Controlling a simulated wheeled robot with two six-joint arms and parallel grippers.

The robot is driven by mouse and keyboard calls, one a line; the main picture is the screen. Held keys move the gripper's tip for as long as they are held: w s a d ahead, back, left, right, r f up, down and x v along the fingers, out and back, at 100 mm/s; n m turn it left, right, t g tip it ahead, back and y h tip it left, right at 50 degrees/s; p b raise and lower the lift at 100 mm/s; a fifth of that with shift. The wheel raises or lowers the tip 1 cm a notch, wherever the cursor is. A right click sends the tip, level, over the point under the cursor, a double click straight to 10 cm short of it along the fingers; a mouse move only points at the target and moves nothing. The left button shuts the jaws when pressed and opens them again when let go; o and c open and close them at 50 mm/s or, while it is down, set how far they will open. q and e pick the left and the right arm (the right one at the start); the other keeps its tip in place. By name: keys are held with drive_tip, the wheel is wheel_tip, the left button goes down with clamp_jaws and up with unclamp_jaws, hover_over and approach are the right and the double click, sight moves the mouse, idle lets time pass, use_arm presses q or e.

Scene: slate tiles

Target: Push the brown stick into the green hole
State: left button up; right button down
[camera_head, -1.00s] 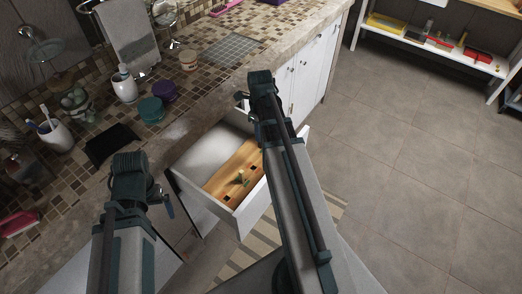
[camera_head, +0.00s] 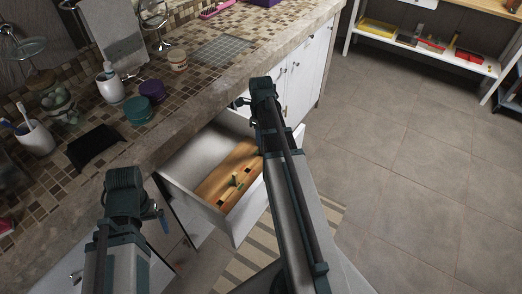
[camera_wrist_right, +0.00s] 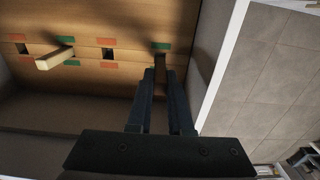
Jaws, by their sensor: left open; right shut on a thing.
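The wooden board (camera_head: 222,180) lies in the open drawer, with a row of square holes marked in green or orange. In the right wrist view, a pale stick (camera_wrist_right: 55,58) stands up from a green-marked hole. My right gripper (camera_wrist_right: 160,76) is shut on a brown stick (camera_wrist_right: 160,62) at the rightmost green-marked hole. The stick's far end meets the board there; I cannot tell how deep it is in the hole. In the head view my right arm hides this gripper's tips. My left gripper (camera_head: 161,214) is open and empty, left of the drawer.
The white drawer (camera_head: 237,222) stands out from under the tiled counter (camera_head: 190,98), its walls close around the board. Cups and jars, including a teal jar (camera_head: 137,110), stand on the counter. The floor at right is clear.

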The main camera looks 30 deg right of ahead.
drive_tip(key=shift+f+b, duration=1.95)
drive_tip(key=shift+r, duration=0.15)
drive_tip(key=c, duration=1.3)
unclamp_jaws()
drive_tip(key=shift+f, duration=0.2)
drive_tip(key=o, duration=0.5)
drive_tip(key=shift+r, duration=0.1)
wheel_tip(320, 180, up, 12)
drive_tip(key=p, duration=1.2)
drive_tip(key=shift+r, duration=0.15)
